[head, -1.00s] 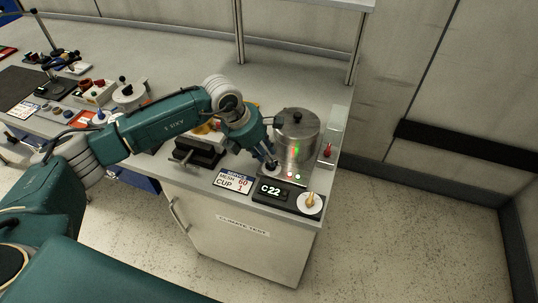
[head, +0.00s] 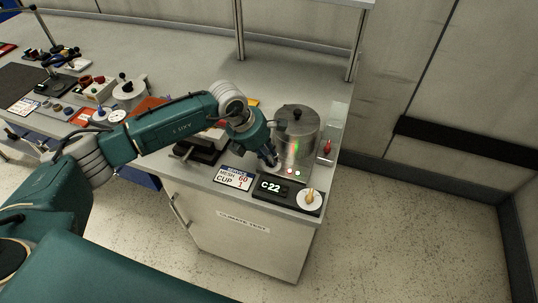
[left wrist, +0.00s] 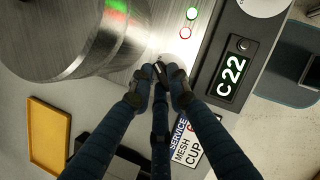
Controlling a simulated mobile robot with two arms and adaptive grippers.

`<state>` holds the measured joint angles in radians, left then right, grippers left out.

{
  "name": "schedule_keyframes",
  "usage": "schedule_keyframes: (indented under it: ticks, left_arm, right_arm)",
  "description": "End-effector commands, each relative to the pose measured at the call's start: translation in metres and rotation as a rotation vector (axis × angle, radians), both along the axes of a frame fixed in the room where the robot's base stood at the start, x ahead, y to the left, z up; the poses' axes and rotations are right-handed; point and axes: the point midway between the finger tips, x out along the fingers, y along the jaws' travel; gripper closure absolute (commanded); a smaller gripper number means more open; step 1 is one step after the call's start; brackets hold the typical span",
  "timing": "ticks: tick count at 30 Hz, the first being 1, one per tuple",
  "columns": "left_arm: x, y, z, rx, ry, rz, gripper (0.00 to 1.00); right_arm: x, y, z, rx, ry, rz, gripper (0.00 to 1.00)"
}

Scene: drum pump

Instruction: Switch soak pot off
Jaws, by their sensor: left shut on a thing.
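The soak pot (head: 297,135) is a shiny metal pot with a dark-knobbed lid, standing at the counter's right end. Its dark control panel (head: 287,194) in front shows "C22" and carries a white dial with a tan knob (head: 311,198). Small green (left wrist: 192,13) and red (left wrist: 186,32) lights sit between pot and panel; the green looks lit. My left gripper (head: 272,160) is low at the pot's front left. In the left wrist view its fingers (left wrist: 160,82) are shut on a small black switch (left wrist: 158,70), mostly hidden. My right gripper is not in view.
A "MESH CUP" sign (head: 233,178) lies left of the panel. A red-topped switch box (head: 327,150) stands right of the pot. A black vise-like block (head: 196,154) is under my left arm. A yellow tray (left wrist: 48,135) lies nearby.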

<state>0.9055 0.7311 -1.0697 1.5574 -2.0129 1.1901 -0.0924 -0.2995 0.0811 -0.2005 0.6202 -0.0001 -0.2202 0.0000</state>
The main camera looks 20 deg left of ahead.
Motion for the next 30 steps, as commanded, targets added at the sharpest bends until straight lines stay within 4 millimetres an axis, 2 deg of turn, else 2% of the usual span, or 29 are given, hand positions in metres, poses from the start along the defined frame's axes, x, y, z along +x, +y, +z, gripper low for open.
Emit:
schedule_keyframes:
  ticks: [11, 30]
  left_arm:
    - [-0.001, -0.001, -0.002, -0.001, -0.003, 0.22, 1.0]
    - [-0.004, -0.005, -0.003, -0.003, -0.005, 0.825, 1.0]
  right_arm:
    - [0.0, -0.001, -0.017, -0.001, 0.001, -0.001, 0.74]
    - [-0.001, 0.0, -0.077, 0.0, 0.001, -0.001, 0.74]
